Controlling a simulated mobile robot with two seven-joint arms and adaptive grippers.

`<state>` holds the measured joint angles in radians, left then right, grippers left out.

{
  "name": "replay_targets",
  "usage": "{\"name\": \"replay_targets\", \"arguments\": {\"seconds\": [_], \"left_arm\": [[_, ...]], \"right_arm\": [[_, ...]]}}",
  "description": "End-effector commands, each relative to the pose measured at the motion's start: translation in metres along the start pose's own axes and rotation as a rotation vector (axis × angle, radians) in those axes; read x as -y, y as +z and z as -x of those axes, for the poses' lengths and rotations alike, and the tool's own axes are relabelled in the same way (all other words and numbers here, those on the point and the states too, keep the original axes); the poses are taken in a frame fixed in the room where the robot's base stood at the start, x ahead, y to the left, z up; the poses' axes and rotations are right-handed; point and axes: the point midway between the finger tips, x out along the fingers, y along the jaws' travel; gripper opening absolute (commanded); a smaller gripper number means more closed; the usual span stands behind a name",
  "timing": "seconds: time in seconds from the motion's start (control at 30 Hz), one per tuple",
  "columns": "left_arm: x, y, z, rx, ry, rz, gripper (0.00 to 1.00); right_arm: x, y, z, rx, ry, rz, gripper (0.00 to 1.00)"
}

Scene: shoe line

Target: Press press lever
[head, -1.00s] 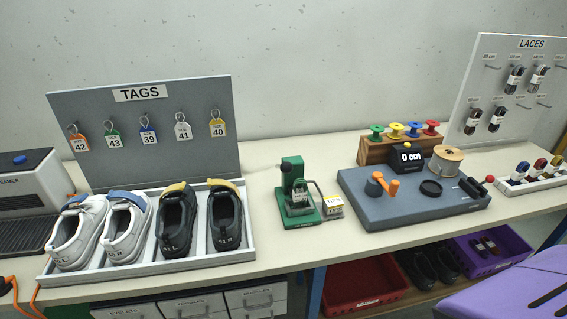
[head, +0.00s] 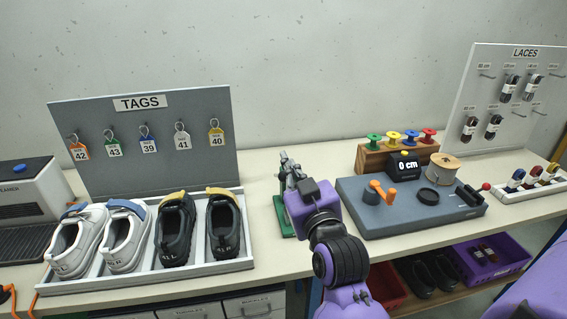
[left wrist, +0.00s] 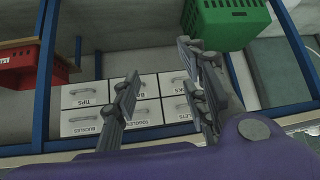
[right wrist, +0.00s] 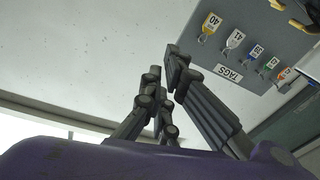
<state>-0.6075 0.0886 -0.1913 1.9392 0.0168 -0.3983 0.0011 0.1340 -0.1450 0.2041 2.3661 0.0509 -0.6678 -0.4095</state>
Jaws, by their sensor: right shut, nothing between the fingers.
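The green press (head: 280,217) stands on the bench between the shoe tray and the blue-grey lace station. My right gripper (head: 287,164) is in front of and over the press and hides most of it. Only parts of its green body and base show, and I cannot make out its lever. The right gripper is shut and empty, with its fingers at the press's top; I cannot tell whether they touch it. In the right wrist view its fingers (right wrist: 165,70) show against the wall, without the press. My left gripper (left wrist: 158,68) is open and empty, facing drawers below the bench.
A tray (head: 243,262) with several shoes lies left of the press, before the tag board (head: 75,110). The lace station (head: 360,218) is close on the right. Drawers (left wrist: 80,123) and a green crate (left wrist: 232,22) show in the left wrist view.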

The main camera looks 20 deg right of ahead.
Motion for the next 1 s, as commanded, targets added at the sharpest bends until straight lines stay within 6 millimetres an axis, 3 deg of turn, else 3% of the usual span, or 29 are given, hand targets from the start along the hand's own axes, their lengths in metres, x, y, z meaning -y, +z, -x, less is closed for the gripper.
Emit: {"name": "replay_targets", "arguments": {"seconds": [0.53,0.67,1.0], "left_arm": [[-0.001,-0.001,0.000,-0.001,0.001,0.001,0.40],[0.001,-0.009,0.001,-0.013,0.001,-0.005,0.40],[-0.003,-0.018,0.002,-0.022,0.011,-0.011,0.40]], "right_arm": [[0.003,0.004,-0.007,0.011,-0.010,0.037,0.00],[0.004,0.002,-0.027,0.009,-0.010,0.035,0.00],[0.004,0.002,-0.099,0.008,-0.010,0.034,0.00]]}}
